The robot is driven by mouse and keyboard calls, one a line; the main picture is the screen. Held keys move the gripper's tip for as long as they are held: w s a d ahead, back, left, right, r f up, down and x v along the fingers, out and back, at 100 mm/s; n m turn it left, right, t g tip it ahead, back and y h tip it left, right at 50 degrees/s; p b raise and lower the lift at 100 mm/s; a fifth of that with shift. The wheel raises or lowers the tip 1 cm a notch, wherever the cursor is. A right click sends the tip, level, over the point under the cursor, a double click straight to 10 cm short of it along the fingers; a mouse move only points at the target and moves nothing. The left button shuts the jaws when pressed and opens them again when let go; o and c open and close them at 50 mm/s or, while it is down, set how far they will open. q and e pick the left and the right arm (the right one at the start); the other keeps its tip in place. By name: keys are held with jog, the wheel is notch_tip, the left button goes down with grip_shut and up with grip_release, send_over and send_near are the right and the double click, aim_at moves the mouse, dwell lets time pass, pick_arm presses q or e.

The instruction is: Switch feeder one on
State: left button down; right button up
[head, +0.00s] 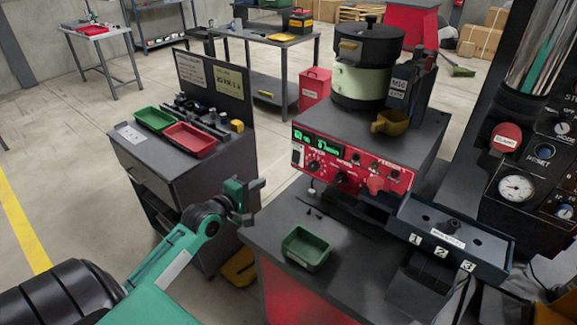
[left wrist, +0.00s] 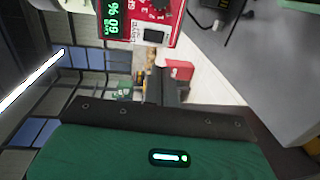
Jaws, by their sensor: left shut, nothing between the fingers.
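The feeder's red control panel (head: 352,165) faces me below the bowl, with lit green displays, knobs and a red button. A small pale plate with a dark rocker switch (head: 297,155) is at its left end. The switch (left wrist: 153,37) also shows in the left wrist view, beside the lit display (left wrist: 113,20); which way it is set I cannot tell. My left gripper (head: 257,187) is shut and empty, left of the panel and apart from it. Its dark fingers (left wrist: 168,88) point toward the panel's switch end in the left wrist view. My right gripper is out of view.
The bowl (head: 362,75) stands on top of the feeder, with a yellow scoop (head: 390,122) near it. A green tray (head: 306,249) lies on the bench in front. A numbered box (head: 450,240) is at the right. A cabinet with green and red trays (head: 190,139) stands at the left.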

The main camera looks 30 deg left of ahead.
pick_arm(q)
jog(key=shift+w, duration=0.1)
jog(key=p, duration=0.3)
send_near(295, 161)
jog(key=w, duration=0.4)
jog(key=w+f, duration=0.1)
jog(key=w, duration=0.1)
jog(key=shift+w+d, duration=0.15)
jog(key=shift+w, duration=0.2)
jog(key=shift+w+f+b, duration=0.15)
jog(key=shift+f+b, duration=0.1)
jog(key=shift+b, duration=0.45)
jog(key=shift+r, duration=0.2)
